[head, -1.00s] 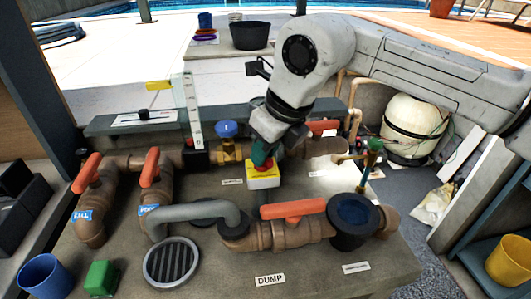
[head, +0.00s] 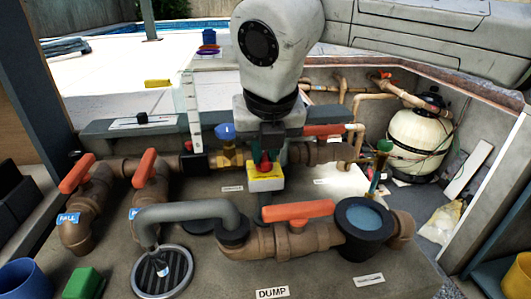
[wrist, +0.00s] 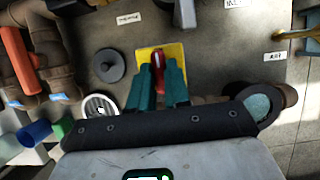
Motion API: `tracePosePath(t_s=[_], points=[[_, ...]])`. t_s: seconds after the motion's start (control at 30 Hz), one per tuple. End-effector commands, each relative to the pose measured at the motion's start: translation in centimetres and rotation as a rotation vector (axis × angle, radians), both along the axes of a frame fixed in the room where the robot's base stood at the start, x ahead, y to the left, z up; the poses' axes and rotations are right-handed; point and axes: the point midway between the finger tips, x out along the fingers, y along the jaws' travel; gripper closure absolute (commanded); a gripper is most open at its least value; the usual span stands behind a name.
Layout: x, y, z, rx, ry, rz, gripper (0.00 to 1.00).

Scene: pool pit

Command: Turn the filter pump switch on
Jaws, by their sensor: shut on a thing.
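The pump switch (head: 265,184) is a white box with a yellow top and a red lever, standing on the grey bench behind the orange-handled dump pipe. In the wrist view, its yellow top (wrist: 181,53) and red lever (wrist: 158,73) show between my green fingers. My gripper (head: 265,160) points down at the switch from above. It is shut on the red lever (head: 266,168), one finger on each side. The fingers partly hide the lever and box, and I cannot read whether it is on or off.
Orange-handled valves (head: 77,173) stand left. The dump valve handle (head: 298,211) and black basin (head: 345,229) with blue water are in front. A round grate (head: 172,285) has something pale in it. A blue valve knob (head: 225,131) is close left of my gripper; a cream tank (head: 417,143) stands right.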

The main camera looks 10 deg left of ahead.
Motion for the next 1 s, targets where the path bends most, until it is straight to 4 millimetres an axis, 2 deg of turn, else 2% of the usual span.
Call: tracePosePath(t_s=[0.03,0.53,0.57,0.8,1.0], points=[[-0.06,-0.05,-0.66,-0.006,0.007,-0.007,1.00],[-0.08,-0.06,-0.63,-0.005,0.009,-0.024,1.00],[-0.08,-0.05,-0.63,-0.005,0.009,-0.024,0.80],[-0.03,-0.10,-0.57,-0.005,0.007,-0.024,0.57],[-0.02,-0.06,-0.30,-0.003,0.004,-0.022,0.57]])
